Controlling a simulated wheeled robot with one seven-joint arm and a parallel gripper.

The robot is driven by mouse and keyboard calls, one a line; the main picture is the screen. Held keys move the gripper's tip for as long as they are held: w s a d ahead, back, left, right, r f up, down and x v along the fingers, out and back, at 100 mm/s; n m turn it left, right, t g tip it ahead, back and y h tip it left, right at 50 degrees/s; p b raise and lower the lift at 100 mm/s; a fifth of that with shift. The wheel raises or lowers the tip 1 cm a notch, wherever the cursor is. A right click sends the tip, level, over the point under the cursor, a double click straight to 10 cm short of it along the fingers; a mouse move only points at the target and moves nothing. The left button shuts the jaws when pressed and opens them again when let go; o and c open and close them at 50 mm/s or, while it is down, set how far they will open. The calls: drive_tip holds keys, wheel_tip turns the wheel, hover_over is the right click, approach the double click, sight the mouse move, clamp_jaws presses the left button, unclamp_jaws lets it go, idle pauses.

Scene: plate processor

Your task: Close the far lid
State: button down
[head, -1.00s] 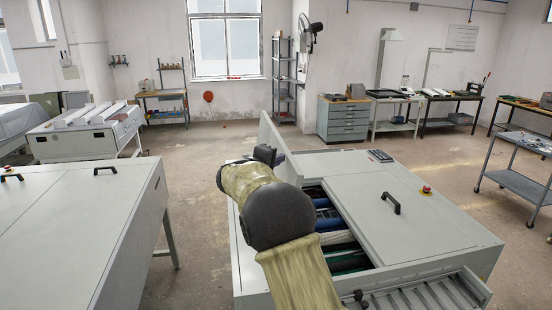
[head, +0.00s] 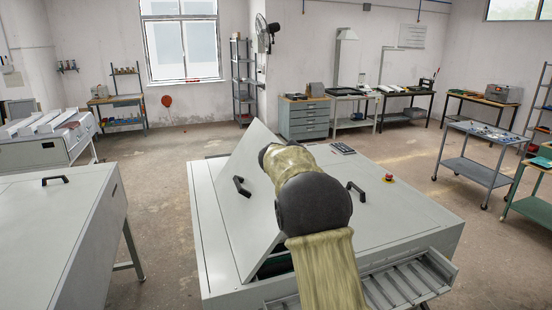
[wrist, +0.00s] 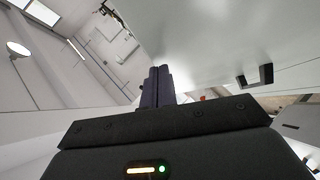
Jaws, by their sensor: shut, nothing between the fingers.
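The tilted lid (head: 222,185) of the plate processor is partly open in the head view. It leans right over the opening, its outer face and black handle (head: 241,186) showing. A dark gap (head: 275,265) shows under its near end. The other lid (head: 390,220) lies flat and closed, with its own black handle (head: 357,190). In the head view my arm hides my gripper. In the wrist view my gripper (wrist: 161,70) is shut and empty, beside a broad pale panel (wrist: 215,45) with a dark handle (wrist: 256,76). I cannot tell whether the fingers touch it.
A red emergency button (head: 388,178) and a keypad (head: 342,148) sit on the machine top. A slatted tray (head: 400,285) juts from its near side. A grey cabinet (head: 75,240) stands left across a strip of floor. A trolley (head: 475,150) stands right.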

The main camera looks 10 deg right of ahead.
drive_tip(key=shift+w+d+f+m+g+y+b, duration=0.15)
drive_tip(key=shift+w+d+f+m+y+b, duration=0.5)
drive_tip(key=shift+d+f, duration=3.3)
drive_tip(key=shift+s+d+f+n+g+y+b, duration=0.1)
drive_tip(key=shift+d+f+y+b, duration=0.25)
drive_tip(key=shift+d+f+b, duration=3.3)
drive_tip(key=shift+w+d+f+m+g+y+p, duration=0.3)
drive_tip(key=shift+d+f+p, duration=1.5)
drive_tip(key=shift+f, duration=4.7)
drive_tip(key=shift+d, duration=0.1)
drive_tip(key=s+r, duration=0.7)
drive_tip(key=r, duration=0.4)
drive_tip(key=shift+d, duration=0.35)
